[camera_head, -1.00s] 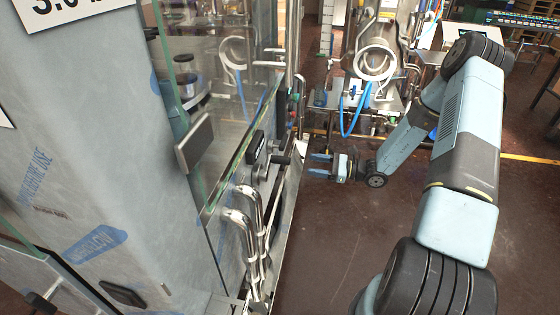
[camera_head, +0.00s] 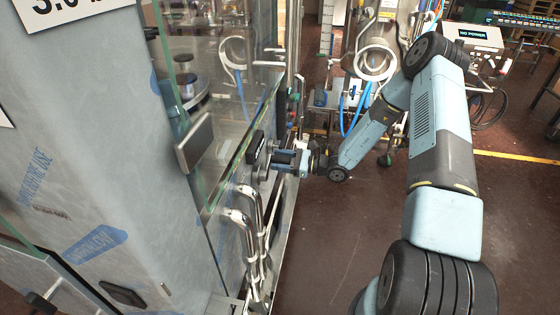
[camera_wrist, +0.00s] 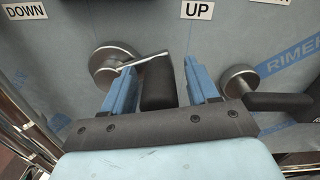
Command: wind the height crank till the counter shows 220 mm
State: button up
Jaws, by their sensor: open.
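The height crank (camera_wrist: 112,62) is a round metal hub on the grey machine face, with DOWN (camera_wrist: 25,10) and UP (camera_wrist: 197,10) labels above it on either side. Its metal arm leads right to a black handle (camera_wrist: 157,84). My gripper (camera_wrist: 159,70) is open, its two blue fingers on either side of this handle in the wrist view; contact cannot be told. In the head view my gripper (camera_head: 281,160) is at the machine's side and largely hides the crank. A dark box (camera_head: 256,147) there may be the counter; no reading is legible.
A second crank (camera_wrist: 240,80) with a black handle (camera_wrist: 282,102) sits close to the right finger in the wrist view. Bent metal pipes (camera_head: 250,230) stand near my gripper in the head view. Glass panels (camera_head: 235,85) line the machine. Floor at the right is open.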

grip_shut()
dwell(0.6)
